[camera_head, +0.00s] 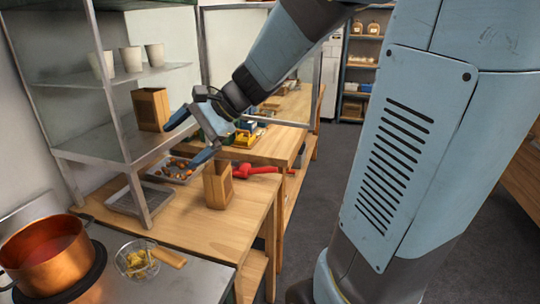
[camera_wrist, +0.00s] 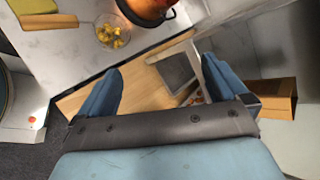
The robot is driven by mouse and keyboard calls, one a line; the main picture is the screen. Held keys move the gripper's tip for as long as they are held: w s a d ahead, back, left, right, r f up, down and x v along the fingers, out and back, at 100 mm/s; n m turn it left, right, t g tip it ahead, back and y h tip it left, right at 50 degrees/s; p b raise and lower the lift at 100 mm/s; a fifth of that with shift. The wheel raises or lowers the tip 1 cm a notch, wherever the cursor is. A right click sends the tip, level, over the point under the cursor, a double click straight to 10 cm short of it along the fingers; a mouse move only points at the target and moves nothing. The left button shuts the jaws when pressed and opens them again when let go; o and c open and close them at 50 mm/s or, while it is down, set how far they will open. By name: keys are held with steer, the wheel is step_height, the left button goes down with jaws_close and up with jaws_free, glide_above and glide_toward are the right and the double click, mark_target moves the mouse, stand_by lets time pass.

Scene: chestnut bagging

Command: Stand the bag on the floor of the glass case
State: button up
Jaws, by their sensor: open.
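A brown open-topped bag (camera_head: 152,110) stands upright on the lower shelf, the floor (camera_head: 95,146) of the glass case, near its right side. A brown bag also shows in the wrist view (camera_wrist: 280,98), outside the right-hand finger; it looks like the same one. A second brown bag (camera_head: 218,187) stands upright on the wooden counter. My gripper (camera_head: 183,147) is open, its fingers spread just right of the case. In the wrist view, nothing lies between the fingertips (camera_wrist: 162,66) but counter farther off. Whether a finger touches the case bag cannot be told.
White cups (camera_head: 130,60) stand on the upper shelf. A tray of chestnuts (camera_head: 178,168) and a red object (camera_head: 250,171) lie on the counter. The case floor left of the bag is clear.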

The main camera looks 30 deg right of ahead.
steer(key=s+d+n+t+h, duration=0.2)
steer(key=s+d+n+h, duration=0.7)
steer(key=s+d, duration=0.4)
steer(key=shift+s+r+n+h, duration=0.15)
steer(key=shift+s+n+h, duration=0.25)
steer(key=shift+s+n, duration=0.65)
steer(key=shift+s, duration=0.1)
